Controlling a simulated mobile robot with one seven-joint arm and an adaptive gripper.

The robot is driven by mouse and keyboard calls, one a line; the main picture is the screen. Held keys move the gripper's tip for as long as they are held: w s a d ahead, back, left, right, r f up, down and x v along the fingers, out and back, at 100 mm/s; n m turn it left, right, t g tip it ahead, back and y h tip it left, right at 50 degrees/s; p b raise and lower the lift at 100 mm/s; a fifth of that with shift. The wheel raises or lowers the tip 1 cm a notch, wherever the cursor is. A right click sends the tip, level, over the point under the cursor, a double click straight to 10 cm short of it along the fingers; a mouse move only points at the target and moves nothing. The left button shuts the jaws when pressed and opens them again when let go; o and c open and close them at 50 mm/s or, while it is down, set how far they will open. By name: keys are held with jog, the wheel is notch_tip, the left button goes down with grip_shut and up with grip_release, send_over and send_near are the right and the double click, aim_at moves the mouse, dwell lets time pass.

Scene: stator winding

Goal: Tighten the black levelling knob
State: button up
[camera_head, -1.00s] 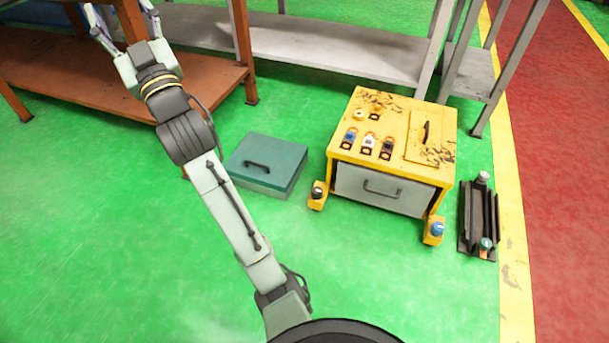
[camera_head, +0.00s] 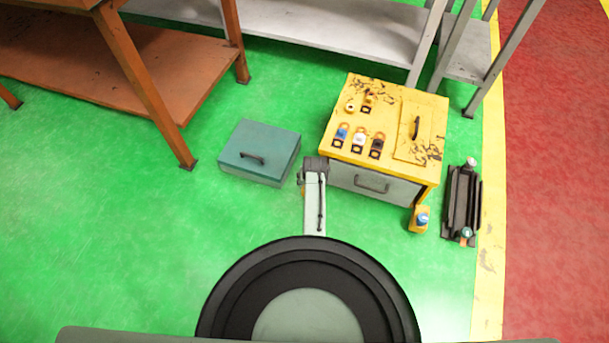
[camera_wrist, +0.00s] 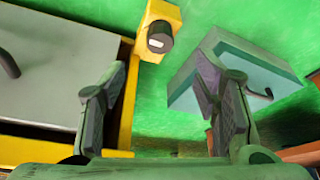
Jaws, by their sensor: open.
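In the wrist view the black levelling knob (camera_wrist: 160,36) sits on a yellow foot bracket (camera_wrist: 163,14) at the corner of the yellow cabinet. My gripper (camera_wrist: 161,76) is open, with its two fingers apart in the lower part of that view. The knob appears beyond the fingertips, in line with the gap between them, and no finger touches it. In the head view the yellow cabinet (camera_head: 341,150) stands on the green floor. My arm covers its front left corner there, hiding the black knob and my fingers. A blue knob (camera_head: 422,219) sits on the right foot.
A teal box (camera_head: 255,150) with a handle lies left of the cabinet; it also shows right of my fingers in the wrist view (camera_wrist: 225,75). The cabinet's grey drawer (camera_head: 345,177) faces me. A dark rack (camera_head: 462,200) stands at right. An orange table (camera_head: 140,85) is at left.

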jog(key=b+x, duration=0.9)
jog(key=b, duration=0.1)
jog(key=shift+s, duration=0.1)
jog(key=shift+b+x, duration=0.8)
jog(key=shift+b, duration=0.2)
jog(key=shift+r, duration=0.1)
jog(key=shift+c, duration=0.2)
jog(key=c, duration=1.1)
